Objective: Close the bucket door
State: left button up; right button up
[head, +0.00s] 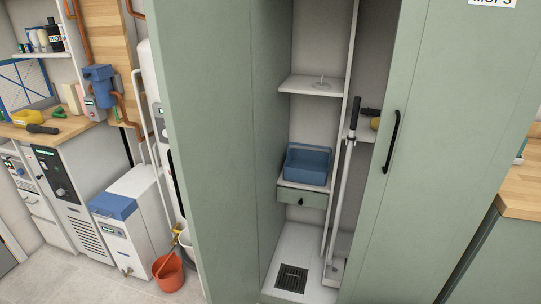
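A tall green cabinet has a left door (205,130) that stands open, swung out toward me on the left of the opening. I cannot read a label on it, so I cannot confirm that it is the bucket door. The right door (450,130) has a black bar handle (391,141) and a sign (493,2) at the top that seems to read "MOPS". Neither of my grippers is in the head view.
Inside the opening are a blue bin (307,164) on a shelf, a small drawer (301,197), a pole (345,180) and a floor grate (291,278). An orange bucket (168,272) stands left of the open door. A wooden counter (520,190) is at the right.

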aim_at(201, 49)
jog(key=i+j+z, duration=0.1)
jog(key=j+z, duration=0.35)
jog(key=j, duration=0.15)
jog(key=j+z, duration=0.5)
jog(key=j, duration=0.15)
jog(key=k+j+z, duration=0.1)
jog(key=j, duration=1.05)
